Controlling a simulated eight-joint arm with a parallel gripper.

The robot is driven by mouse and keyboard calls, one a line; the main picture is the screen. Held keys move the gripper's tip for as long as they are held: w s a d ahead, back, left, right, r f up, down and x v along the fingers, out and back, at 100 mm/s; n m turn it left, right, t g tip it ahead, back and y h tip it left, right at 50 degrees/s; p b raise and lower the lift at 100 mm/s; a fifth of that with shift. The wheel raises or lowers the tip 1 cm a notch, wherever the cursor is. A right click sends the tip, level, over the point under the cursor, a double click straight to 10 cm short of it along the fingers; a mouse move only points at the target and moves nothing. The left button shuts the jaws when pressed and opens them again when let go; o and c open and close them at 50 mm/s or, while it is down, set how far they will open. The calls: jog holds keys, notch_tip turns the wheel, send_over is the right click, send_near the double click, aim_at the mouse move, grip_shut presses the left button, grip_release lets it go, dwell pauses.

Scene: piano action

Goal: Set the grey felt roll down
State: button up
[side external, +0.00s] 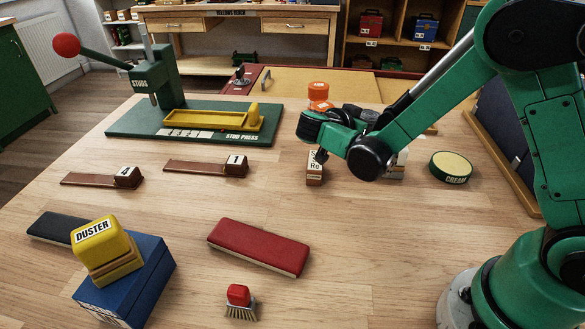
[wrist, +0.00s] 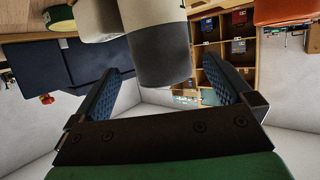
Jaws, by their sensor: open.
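The grey felt roll (wrist: 162,55) looks like a dark grey cylinder with a paler part above it in the wrist view. It lies ahead of my gripper (wrist: 161,75), in line with the space between the two fingers. The fingers are spread apart, with visible gaps on both sides of the roll. In the side view my gripper (side external: 338,122) is low over the back right of the table, beside the orange tub (side external: 318,91). My arm hides part of that area there. I cannot tell what the roll rests on.
A small block marked Re (side external: 315,170) stands close below my gripper. The cream tin (side external: 451,167) is to the right. The green stud press (side external: 195,125) is at the back left. A red pad (side external: 258,243) and a brush (side external: 239,300) lie in front.

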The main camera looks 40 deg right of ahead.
jog(key=v, duration=0.9)
jog(key=s+a+r+n+t+y, duration=0.1)
jog(key=s+n+t+y, duration=0.4)
jog(key=n+y, duration=0.8)
jog(key=shift+s+a+n, duration=0.25)
jog(key=shift+s+n, duration=1)
jog(key=shift+n, duration=0.35)
